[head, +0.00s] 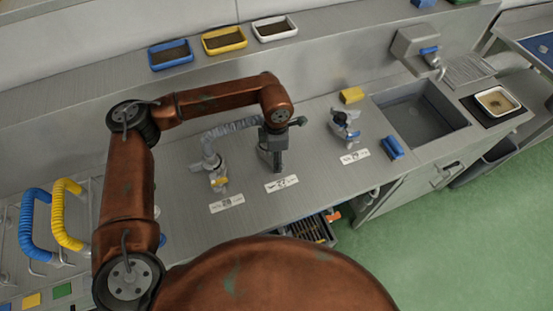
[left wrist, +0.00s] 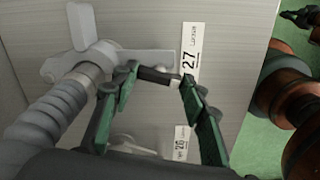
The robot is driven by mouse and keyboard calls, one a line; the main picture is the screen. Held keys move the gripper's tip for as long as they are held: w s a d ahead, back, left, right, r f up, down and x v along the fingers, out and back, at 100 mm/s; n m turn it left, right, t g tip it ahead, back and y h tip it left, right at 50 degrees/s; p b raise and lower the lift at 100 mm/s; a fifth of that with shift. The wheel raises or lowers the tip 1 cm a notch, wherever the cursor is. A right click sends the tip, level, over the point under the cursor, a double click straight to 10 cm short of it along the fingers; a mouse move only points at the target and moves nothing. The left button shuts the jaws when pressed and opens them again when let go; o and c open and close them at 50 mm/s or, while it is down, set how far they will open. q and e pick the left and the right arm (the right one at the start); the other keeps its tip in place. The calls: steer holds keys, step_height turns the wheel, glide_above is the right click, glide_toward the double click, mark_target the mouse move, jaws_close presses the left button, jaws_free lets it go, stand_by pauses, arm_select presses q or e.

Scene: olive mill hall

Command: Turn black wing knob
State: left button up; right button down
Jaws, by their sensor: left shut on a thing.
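The black wing knob (left wrist: 158,77) shows in the left wrist view as a short dark bar with a pale end, beside the label numbered 27 (left wrist: 188,70). My left gripper (left wrist: 157,74) has its green fingers on either side of the bar and is shut on it. In the head view my left gripper (head: 276,160) points down over the counter, just behind the 27 label (head: 282,183). The gripper and wrist hide most of the knob and its fitting there.
A grey winged fitting (left wrist: 90,50) with a ribbed hose stands close beside the gripper. A sink (head: 425,118) and blue block (head: 392,148) lie farther right.

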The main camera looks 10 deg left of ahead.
arm_select(q)
steer(key=m+b, duration=0.1)
steer(key=m, duration=0.1)
steer(key=m+b, duration=0.1)
steer(key=shift+f+m, duration=0.2)
steer(key=shift+m, duration=0.2)
steer(key=m+b, duration=0.2)
steer(key=m, duration=0.1)
steer(key=shift+m, duration=0.3)
steer(key=m+b, duration=0.2)
steer(key=m, duration=0.2)
steer(key=shift+r+m+b, duration=0.1)
steer(key=shift+m+b, duration=0.75)
steer(key=shift+m, duration=0.85)
arm_select(e)
steer(key=s+f, duration=0.3)
steer(key=f, duration=0.5)
steer(key=shift+g, duration=0.3)
steer(key=shift+f, duration=0.1)
arm_select(q)
steer(key=o, duration=1.2)
steer(key=shift+c, duration=0.2)
